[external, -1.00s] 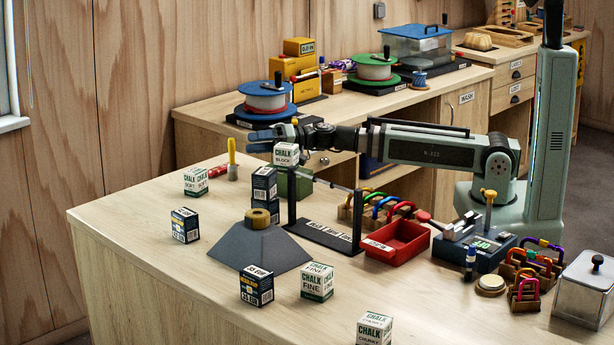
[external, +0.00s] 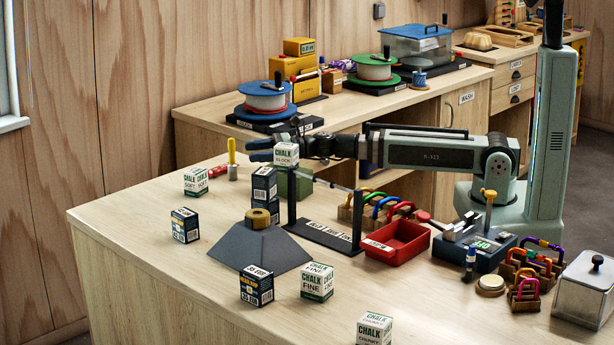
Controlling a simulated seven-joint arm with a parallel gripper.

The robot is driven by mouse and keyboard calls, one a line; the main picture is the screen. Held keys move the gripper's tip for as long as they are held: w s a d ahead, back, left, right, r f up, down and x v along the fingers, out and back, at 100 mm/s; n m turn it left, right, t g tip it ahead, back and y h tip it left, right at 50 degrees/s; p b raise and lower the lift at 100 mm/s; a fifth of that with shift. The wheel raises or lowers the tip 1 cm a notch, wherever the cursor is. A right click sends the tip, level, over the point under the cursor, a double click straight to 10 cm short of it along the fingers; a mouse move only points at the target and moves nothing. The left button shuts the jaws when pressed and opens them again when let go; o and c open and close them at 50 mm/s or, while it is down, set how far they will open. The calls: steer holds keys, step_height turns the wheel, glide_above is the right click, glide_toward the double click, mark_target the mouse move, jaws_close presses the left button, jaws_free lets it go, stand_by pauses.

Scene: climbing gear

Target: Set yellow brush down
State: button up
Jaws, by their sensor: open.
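The yellow brush (external: 231,152) stands upright on the far left part of the wooden table, its yellow handle up and its paler head at the bottom. My gripper (external: 258,151) is open, with its fingers pointing left towards the brush. A small gap shows between the fingertips and the brush in this view; the depth between them is hard to judge.
A red-handled tool (external: 217,171) lies beside the brush. Stacked dark boxes (external: 264,184) and a grey pyramid block (external: 262,245) are nearer. The table's front left is mostly clear.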

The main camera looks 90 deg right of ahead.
mark_target(232, 164)
steer(key=m, duration=0.3)
steer(key=shift+f, duration=0.2)
steer(key=shift+x, duration=3.75)
jaws_close()
steer(key=shift+r, duration=5)
